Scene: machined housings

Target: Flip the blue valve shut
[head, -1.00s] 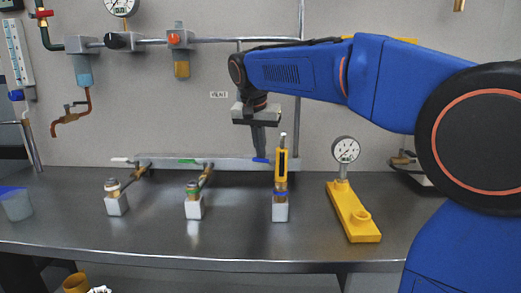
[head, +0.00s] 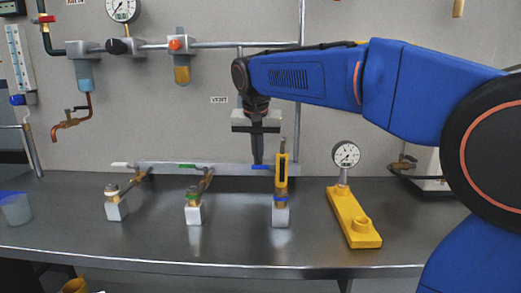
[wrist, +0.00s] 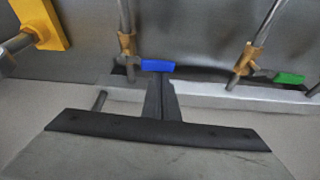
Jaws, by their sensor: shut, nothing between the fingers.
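The blue valve handle (head: 262,167) is a short flat bar in front of the grey rail, at the rightmost of three valves. In the wrist view the blue handle (wrist: 158,66) sticks out to the right of its brass valve body (wrist: 128,46), crosswise to the pipe. My gripper (head: 258,161) points down with its fingers together and empty. In the wrist view its fingertips (wrist: 161,80) are right at the handle's near edge. I cannot tell whether they touch it.
A yellow upright piece (head: 281,166) stands just right of the blue handle. The green handle (head: 187,166) and white handle (head: 121,165) are to the left. A gauge (head: 346,154) on a yellow base (head: 352,218) stands right. The bench front (head: 235,240) is clear.

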